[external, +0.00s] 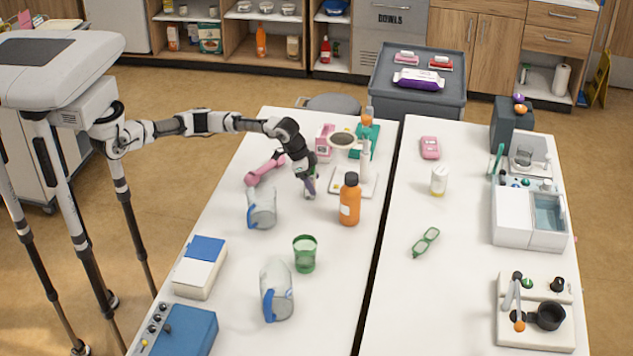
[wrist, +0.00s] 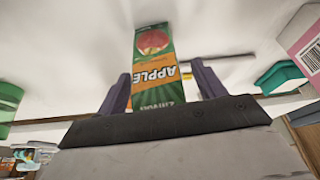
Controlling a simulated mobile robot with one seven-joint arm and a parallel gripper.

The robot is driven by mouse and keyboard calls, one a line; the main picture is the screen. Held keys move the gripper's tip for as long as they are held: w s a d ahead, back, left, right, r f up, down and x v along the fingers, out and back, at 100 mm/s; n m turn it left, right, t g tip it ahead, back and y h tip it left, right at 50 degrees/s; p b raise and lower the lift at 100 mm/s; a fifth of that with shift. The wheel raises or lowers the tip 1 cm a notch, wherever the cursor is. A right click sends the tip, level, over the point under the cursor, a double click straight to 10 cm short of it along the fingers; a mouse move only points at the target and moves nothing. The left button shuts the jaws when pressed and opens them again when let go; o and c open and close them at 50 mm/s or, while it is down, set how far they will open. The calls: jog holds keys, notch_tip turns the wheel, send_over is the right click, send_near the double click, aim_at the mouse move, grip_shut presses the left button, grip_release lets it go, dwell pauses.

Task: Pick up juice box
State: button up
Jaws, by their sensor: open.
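The juice box (wrist: 154,70) is green and orange with "APPLE" lettering and a red apple picture, upside down in the wrist view. My gripper (wrist: 160,82) is open, with one purple finger on each side of the near part of the box. Small gaps show between the fingers and the box, so it is not clamped. In the external view my gripper (external: 309,187) points down, low over the left table, left of the orange bottle (external: 350,200). The juice box is mostly hidden by my gripper there.
Clear jugs with blue handles (external: 262,207) (external: 277,290) and a green cup (external: 304,254) stand nearer on the left table (external: 240,325). A pink dumbbell-like item (external: 264,168) lies left of my gripper. A pink box (external: 324,143) and a white stand (external: 355,178) are close behind.

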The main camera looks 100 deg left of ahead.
jog(key=c, duration=1.1)
jog(key=shift+c, duration=0.5)
jog(key=shift+r, duration=0.15)
